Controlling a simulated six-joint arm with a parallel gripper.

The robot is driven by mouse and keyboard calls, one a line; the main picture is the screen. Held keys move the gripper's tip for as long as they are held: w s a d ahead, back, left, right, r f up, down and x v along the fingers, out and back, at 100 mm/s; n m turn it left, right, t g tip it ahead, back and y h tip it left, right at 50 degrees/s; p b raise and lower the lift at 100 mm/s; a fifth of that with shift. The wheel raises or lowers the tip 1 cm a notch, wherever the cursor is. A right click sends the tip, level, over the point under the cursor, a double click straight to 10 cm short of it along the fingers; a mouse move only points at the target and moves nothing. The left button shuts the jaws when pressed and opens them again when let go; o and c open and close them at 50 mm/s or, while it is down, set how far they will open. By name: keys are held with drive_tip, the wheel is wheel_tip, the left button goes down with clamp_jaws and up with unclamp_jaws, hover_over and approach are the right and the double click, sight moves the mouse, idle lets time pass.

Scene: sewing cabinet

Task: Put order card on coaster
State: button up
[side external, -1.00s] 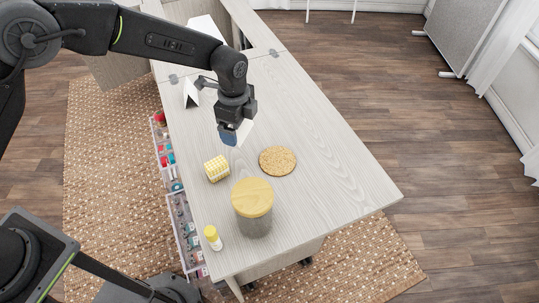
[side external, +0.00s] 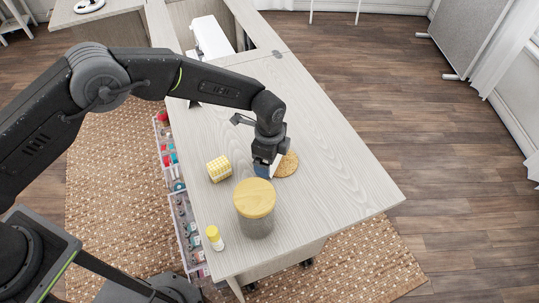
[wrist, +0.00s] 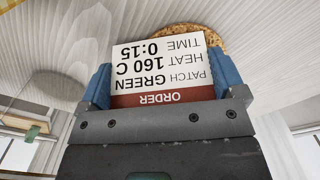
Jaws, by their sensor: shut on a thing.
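The order card is white with a dark red "ORDER" band and printed text. It fills the middle of the wrist view (wrist: 165,68), between two blue fingertips. My gripper (side external: 265,169) is shut on the card, low over the table at the left side of the coaster. The round cork coaster (side external: 289,164) lies flat on the table, partly covered by my gripper and the card. Its edge shows behind the card in the wrist view (wrist: 203,38). I cannot tell whether the card touches the coaster.
A glass jar with a wooden lid (side external: 254,198) stands just in front of my gripper. A yellow and white block (side external: 219,169) sits to the left. A yellow-capped bottle (side external: 214,238) stands near the left edge. Clear tabletop (side external: 340,180) lies to the right.

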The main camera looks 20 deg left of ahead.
drive_tip(key=shift+f, duration=0.1)
drive_tip(key=o, duration=0.6)
wheel_tip(320, 180, up, 12)
drive_tip(key=shift+r, duration=0.15)
